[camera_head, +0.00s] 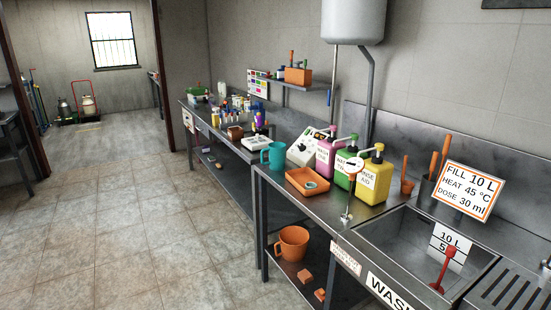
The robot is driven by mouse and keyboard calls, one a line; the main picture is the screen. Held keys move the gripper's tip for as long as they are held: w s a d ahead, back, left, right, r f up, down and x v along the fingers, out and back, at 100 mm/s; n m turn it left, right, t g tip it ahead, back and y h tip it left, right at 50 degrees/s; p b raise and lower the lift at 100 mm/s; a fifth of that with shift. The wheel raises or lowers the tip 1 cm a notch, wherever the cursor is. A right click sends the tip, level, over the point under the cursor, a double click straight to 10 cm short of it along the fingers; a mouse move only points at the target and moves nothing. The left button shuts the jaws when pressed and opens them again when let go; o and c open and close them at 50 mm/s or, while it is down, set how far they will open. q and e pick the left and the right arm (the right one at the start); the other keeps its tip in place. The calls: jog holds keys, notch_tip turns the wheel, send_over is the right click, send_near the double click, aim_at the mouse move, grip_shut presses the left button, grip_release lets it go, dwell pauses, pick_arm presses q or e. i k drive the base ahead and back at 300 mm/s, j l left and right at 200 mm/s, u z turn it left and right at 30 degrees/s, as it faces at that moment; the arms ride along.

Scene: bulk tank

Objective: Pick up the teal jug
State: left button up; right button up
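The teal jug (275,156) stands upright on the near steel counter (285,201), close to its left end. Its handle points to the left. An orange tray (307,182) with a small round item in it sits just in front and to the right of the jug. A white machine (304,149) stands behind it to the right. Neither of my grippers is in view.
Pink, green (350,166) and yellow (373,181) pump bottles stand right of the jug, then a sink (420,250). An orange jug (292,243) is on the shelf below. The tiled floor (130,220) at the left is clear.

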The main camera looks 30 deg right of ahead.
aim_at(277, 150)
jog(key=i+l, duration=0.2)
jog(key=i, duration=0.25)
jog(key=i+l, duration=0.25)
jog(key=i, duration=0.2)
jog(key=z, duration=0.05)
